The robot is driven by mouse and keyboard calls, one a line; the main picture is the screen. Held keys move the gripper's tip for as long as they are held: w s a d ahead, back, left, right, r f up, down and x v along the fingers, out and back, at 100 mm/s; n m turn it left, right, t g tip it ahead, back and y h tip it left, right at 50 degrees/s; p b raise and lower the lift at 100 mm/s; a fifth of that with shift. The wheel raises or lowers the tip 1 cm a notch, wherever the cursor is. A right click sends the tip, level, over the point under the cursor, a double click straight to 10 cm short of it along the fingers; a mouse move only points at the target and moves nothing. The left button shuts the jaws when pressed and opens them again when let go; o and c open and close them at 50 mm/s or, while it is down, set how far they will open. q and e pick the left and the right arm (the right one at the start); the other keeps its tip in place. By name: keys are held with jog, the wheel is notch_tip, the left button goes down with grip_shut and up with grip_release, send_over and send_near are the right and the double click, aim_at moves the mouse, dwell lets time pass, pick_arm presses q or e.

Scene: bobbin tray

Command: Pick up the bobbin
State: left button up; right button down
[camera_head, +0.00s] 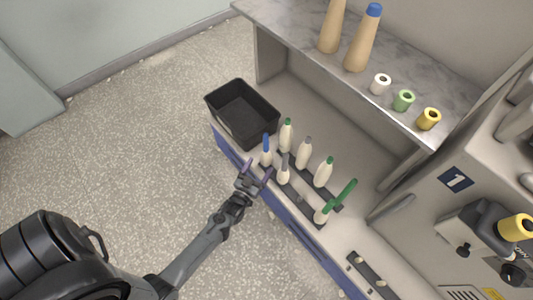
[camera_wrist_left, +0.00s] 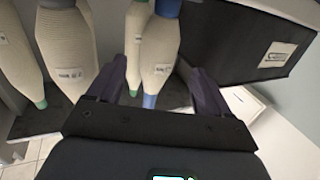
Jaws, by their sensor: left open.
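Several cream bobbins stand upright in two rows on dark holder strips on the shelf. The front row's left one is a blue-tipped bobbin (camera_head: 266,158); a grey-tipped bobbin (camera_head: 284,174) stands to its right. A green-tipped bobbin (camera_head: 287,137) is behind. My left gripper (camera_head: 258,172) is open and empty, just in front of the blue-tipped bobbin. In the left wrist view, the blue-tipped bobbin (camera_wrist_left: 160,52) appears between the open fingers, and a green-tipped one (camera_wrist_left: 135,45) lies partly behind it. I cannot tell whether the fingers touch it. My right gripper is not in view.
A black bin (camera_head: 240,112) stands left of the bobbins; it also shows in the left wrist view (camera_wrist_left: 235,45). An upper marble shelf (camera_head: 300,30) holds two large tan cones and white, green and yellow spools. A machine stands at right. The floor at left is clear.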

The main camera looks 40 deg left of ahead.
aim_at(267, 156)
pick_arm(q)
jog(key=shift+x, duration=1.05)
jog(key=shift+w+d+f+b, duration=0.1)
jog(key=shift+w+b, duration=0.2)
jog(key=shift+b, duration=0.1)
jog(key=shift+w+b, duration=0.3)
jog(key=b+x, duration=0.1)
jog(key=x, duration=0.2)
jog(key=shift+w+b, duration=0.15)
jog(key=shift+b, duration=0.25)
jog(key=shift+w+a+r, duration=0.25)
jog(key=shift+w, duration=0.25)
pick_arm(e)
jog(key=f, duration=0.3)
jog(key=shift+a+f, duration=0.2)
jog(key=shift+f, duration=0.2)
pick_arm(q)
jog(key=shift+s, duration=0.15)
jog(key=shift+c, duration=0.5)
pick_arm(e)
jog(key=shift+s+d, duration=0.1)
pick_arm(q)
jog(key=c, duration=0.9)
jog(key=shift+c, duration=0.4)
